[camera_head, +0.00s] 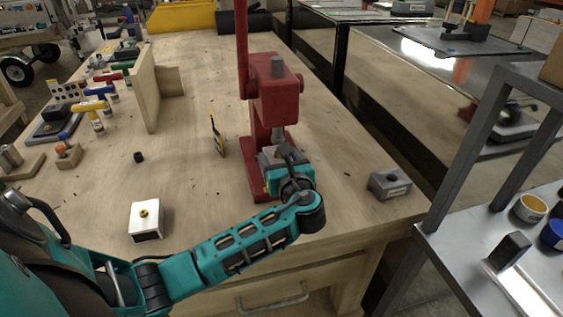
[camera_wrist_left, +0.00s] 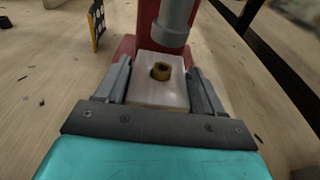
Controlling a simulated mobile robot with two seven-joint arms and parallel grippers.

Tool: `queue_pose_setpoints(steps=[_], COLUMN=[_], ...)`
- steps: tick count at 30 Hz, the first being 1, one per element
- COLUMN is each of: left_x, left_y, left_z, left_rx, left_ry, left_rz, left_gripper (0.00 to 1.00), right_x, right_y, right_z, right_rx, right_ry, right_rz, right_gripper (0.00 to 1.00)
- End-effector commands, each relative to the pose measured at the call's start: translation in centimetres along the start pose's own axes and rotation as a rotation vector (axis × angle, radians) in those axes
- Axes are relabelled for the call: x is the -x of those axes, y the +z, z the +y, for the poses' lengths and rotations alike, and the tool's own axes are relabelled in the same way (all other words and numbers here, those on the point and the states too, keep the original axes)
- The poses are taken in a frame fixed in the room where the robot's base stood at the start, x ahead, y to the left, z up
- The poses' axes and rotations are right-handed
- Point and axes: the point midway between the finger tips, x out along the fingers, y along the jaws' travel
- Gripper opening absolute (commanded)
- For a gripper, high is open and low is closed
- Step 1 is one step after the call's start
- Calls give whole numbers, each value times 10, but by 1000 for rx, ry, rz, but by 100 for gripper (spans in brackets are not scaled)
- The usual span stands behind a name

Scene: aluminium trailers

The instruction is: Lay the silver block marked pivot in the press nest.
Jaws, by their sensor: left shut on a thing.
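My left gripper (camera_head: 275,158) reaches in over the base of the red press (camera_head: 275,90), below its grey ram. In the left wrist view its two fingers (camera_wrist_left: 159,78) are shut on the sides of a silver block (camera_wrist_left: 150,94) with a brass-coloured ring in its top. The block lies just in front of and below the ram (camera_wrist_left: 173,22). The press nest is hidden under the block and gripper, so I cannot tell whether the block touches it. No marking on the block is readable. My right gripper is not in view.
A grey block (camera_head: 390,183) with a small label sits right of the press. A white block (camera_head: 145,220) with a brass-coloured centre lies at left. A thin yellow-edged plate (camera_head: 217,137) stands left of the press. The bench between is mostly clear.

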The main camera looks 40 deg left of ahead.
Motion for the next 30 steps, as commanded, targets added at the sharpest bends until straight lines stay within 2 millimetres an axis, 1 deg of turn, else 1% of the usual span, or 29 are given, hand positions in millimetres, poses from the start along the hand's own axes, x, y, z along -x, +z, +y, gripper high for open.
queue_pose_setpoints(steps=[10, 11, 19, 20, 26, 30], left_x=[-2, -2, -2, -2, -1, 6], left_y=[2, 2, 1, 1, -1, -1], left_z=[0, 0, 0, 0, 0, 0], left_rx=[1, 1, 1, 0, -1, 0], left_ry=[0, 0, 0, 0, 0, -2], left_rz=[-3, -3, -1, -1, 3, 3], left_gripper=[24, 70, 96, 98, 98, 98], right_x=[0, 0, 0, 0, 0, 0], right_y=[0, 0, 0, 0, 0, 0], right_z=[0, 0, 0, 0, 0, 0], right_rx=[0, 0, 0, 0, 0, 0], right_ry=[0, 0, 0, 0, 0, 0], right_rz=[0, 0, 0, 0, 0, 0], right_gripper=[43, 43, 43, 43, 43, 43])
